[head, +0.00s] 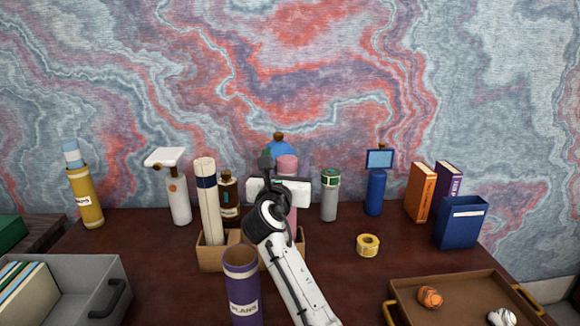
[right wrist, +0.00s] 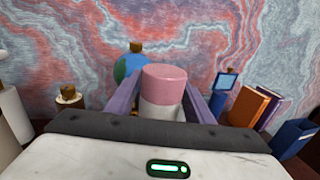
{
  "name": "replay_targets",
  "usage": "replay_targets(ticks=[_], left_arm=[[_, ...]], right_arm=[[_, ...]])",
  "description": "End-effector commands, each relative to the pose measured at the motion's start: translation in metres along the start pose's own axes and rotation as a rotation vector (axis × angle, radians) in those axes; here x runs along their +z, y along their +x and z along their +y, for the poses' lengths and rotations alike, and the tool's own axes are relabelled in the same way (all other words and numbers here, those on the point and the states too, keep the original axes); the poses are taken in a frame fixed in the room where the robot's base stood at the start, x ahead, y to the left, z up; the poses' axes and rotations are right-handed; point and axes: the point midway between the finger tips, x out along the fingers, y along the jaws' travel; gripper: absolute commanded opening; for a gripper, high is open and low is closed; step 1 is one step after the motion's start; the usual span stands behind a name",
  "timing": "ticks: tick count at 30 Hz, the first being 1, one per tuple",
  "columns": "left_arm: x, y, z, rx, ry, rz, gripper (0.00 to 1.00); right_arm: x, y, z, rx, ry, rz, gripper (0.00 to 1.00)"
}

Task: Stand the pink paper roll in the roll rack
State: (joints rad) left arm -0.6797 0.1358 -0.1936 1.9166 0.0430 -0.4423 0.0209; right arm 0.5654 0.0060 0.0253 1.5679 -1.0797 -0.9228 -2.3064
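The pink paper roll (head: 287,165) stands upright at the rack in the head view, with a pale band below its pink top. It also shows in the right wrist view (right wrist: 164,80), between the two fingers. My right gripper (head: 284,188) appears shut on the roll's upper part. The tan roll rack (head: 212,259) holds a cream roll with a navy band (head: 208,200) in its left part. My right arm covers the rack's right part, so I cannot tell whether the pink roll's lower end is inside or above it. My left gripper is not in view.
A purple tube (head: 241,288) stands just in front of the rack. A brown bottle (head: 229,197) and a grey bottle (head: 330,197) stand behind it. Yellow tape (head: 368,245) lies to the right. A tray (head: 450,312) and a grey bin (head: 90,272) flank the front.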

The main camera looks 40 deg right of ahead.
Motion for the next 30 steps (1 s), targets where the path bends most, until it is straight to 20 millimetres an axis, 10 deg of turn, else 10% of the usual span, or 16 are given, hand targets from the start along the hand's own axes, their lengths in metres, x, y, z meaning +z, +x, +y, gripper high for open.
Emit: replay_targets(ticks=[13,30], left_arm=[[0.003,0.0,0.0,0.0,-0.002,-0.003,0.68],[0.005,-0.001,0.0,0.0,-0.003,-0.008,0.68]], right_arm=[[0.003,-0.007,0.001,0.001,0.001,-0.001,0.54],[0.002,-0.111,0.0,0.001,0.001,0.0,0.54]])
